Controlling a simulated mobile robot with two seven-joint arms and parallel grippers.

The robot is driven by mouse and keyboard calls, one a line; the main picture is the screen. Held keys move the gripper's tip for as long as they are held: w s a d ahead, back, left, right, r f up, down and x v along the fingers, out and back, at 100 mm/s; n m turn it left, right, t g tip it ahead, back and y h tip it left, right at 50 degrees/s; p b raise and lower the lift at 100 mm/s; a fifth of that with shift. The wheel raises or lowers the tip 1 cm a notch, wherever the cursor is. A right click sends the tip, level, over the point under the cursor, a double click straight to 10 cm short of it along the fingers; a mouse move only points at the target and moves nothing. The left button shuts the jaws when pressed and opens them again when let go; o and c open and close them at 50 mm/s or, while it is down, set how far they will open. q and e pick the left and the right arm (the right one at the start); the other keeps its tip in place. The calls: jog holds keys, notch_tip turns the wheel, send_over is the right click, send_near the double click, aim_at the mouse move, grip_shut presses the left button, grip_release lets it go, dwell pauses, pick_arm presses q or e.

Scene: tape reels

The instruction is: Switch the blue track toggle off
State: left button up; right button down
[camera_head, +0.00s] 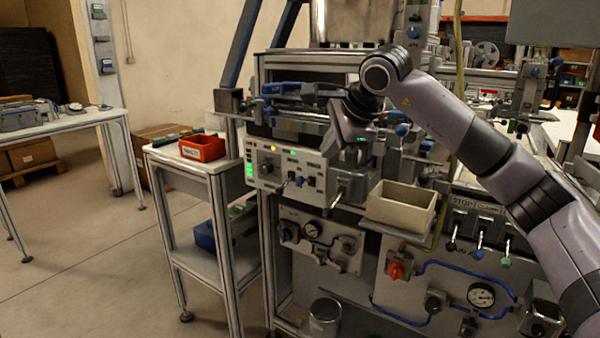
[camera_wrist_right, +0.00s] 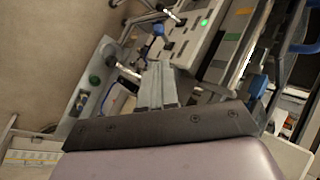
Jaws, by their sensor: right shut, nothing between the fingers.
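The control panel (camera_head: 290,165) is a pale box with lit green and amber lamps and a row of small toggles on its front. A toggle with a blue tip (camera_head: 299,181) sits low in the middle of it. In the right wrist view, a blue-tipped toggle (camera_wrist_right: 158,29) stands out from the panel just beyond the fingers. My right gripper (camera_head: 350,166) is in front of the panel's right side, with its fingers (camera_wrist_right: 156,86) shut and empty. It looks apart from the blue toggle. The toggle's exact tilt is too small to tell. My left gripper is not in view.
A beige bin (camera_head: 400,207) stands right of the panel, near a metal lever (camera_head: 338,198). Below are gauges and a red knob (camera_head: 396,270). A side table holds a red bin (camera_head: 202,148). The floor at left is clear.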

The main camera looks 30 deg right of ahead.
aim_at(304, 180)
jog(key=shift+s+d, duration=0.1)
jog(key=x, duration=1)
jog(key=shift+a+f+h+b, duration=0.3)
jog(key=shift+h+b, duration=0.1)
jog(key=shift+b, duration=0.1)
dwell(0.4)
jog(key=shift+f, duration=0.1)
jog(key=b, duration=0.1)
jog(key=f+h, duration=0.1)
jog(key=a+f+n+t+b, duration=0.1)
jog(key=shift+s+f+b, duration=0.2)
jog(key=shift+s+b, duration=0.05)
jog(key=shift+b, duration=0.1)
jog(key=shift+r, duration=0.1)
